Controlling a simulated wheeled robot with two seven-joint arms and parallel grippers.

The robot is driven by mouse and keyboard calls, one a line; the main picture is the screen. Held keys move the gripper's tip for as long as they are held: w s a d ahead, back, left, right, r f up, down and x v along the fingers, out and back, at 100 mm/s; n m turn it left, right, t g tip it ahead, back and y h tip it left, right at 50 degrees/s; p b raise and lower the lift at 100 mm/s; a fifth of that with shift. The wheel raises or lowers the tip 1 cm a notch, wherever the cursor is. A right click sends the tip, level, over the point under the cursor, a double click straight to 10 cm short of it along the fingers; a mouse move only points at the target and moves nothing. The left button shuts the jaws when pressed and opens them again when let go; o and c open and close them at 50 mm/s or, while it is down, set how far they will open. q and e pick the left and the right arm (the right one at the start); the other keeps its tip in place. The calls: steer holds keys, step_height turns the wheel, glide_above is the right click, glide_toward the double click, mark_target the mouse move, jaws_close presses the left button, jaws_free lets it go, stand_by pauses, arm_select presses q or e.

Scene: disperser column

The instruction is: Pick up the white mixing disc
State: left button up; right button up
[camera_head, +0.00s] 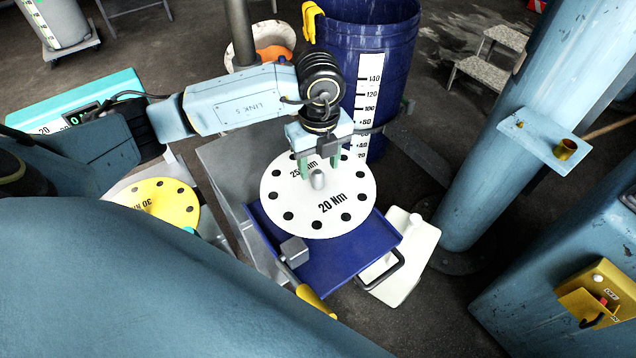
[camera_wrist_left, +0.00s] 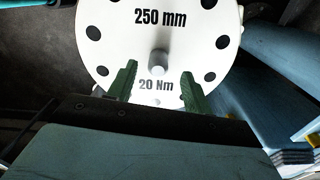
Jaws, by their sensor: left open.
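The white mixing disc (camera_head: 290,212) lies on a blue tray (camera_head: 385,240). It has a ring of dark holes, a grey centre knob (camera_head: 318,180) and the marks "20 Nm" and "250 mm". My left gripper (camera_head: 320,168) is over the disc, with its green fingers apart on the far side of the knob. In the left wrist view the disc (camera_wrist_left: 120,45) fills the upper middle, and the knob (camera_wrist_left: 158,60) stands just beyond the open left gripper (camera_wrist_left: 160,80). Whether the fingertips touch the disc cannot be told. My right gripper is not in view.
A yellow disc (camera_head: 160,200) marked "30 Nm" lies at left. A blue drum (camera_head: 395,50) with a scale stands behind. A blue column (camera_head: 510,130) with a bracket rises at right. A yellow handle (camera_head: 315,300) and a white block (camera_head: 415,260) are by the tray.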

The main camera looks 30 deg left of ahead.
mark_target(318, 171)
arm_select(q)
steer(key=shift+s+f, duration=0.1)
steer(key=shift+f, duration=1.9)
steer(key=shift+r, duration=0.1)
jaws_close()
